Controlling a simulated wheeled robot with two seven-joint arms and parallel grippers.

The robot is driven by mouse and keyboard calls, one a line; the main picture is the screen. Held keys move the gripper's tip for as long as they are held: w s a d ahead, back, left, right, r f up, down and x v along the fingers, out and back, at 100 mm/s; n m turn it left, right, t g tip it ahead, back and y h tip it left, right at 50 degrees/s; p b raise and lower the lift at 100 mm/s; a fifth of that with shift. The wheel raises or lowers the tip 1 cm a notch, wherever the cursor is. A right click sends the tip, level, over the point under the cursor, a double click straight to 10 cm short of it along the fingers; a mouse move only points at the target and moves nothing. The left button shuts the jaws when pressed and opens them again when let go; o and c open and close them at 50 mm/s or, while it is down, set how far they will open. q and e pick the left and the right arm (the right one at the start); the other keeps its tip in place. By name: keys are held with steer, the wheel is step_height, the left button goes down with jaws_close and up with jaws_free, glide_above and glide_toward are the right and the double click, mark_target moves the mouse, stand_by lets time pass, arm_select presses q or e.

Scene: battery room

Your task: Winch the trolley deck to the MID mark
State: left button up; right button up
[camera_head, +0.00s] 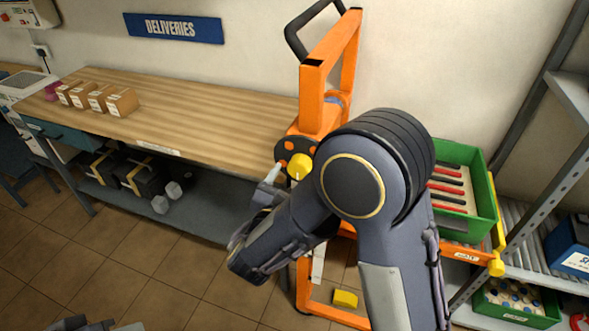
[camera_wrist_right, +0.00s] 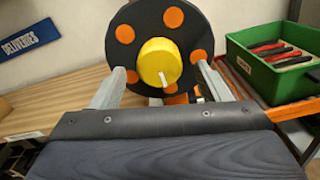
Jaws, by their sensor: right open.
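The orange trolley (camera_head: 313,90) stands upright against the wall. Its winch is a black disc (camera_wrist_right: 183,22) with orange spots and a yellow hub (camera_wrist_right: 159,62) bearing a white pointer; the hub also shows in the head view (camera_head: 299,166). My right gripper (camera_head: 278,170) is open at the winch. In the right wrist view its fingers reach either side of the hub, in front of the disc; contact is unclear. The orange deck (camera_head: 462,252) carries a green crate (camera_head: 478,228) with red and black items. I cannot make out a MID mark. Part of my left gripper (camera_head: 82,324) shows at the bottom edge.
A wooden bench (camera_head: 195,112) with several small cartons (camera_head: 122,101) runs left of the trolley. Black cases (camera_head: 138,178) sit on its lower shelf. Metal shelving (camera_head: 535,150) stands at right. A yellow block (camera_head: 345,298) lies low by the trolley base. The tiled floor at left is clear.

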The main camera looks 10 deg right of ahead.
mark_target(297, 172)
steer(key=shift+x, duration=1.55)
steer(key=shift+c, duration=0.4)
steer(key=c, duration=0.9)
steer(key=shift+p, duration=0.3)
steer(key=n+p, duration=0.1)
steer(key=n, duration=0.1)
steer(key=shift+r+n+p, duration=0.15)
steer(key=shift+n+p, duration=0.15)
steer(key=shift+n, duration=0.1)
steer(key=shift+n+p, duration=1.3)
steer(key=shift+n, duration=0.6)
steer(key=shift+f, duration=0.2)
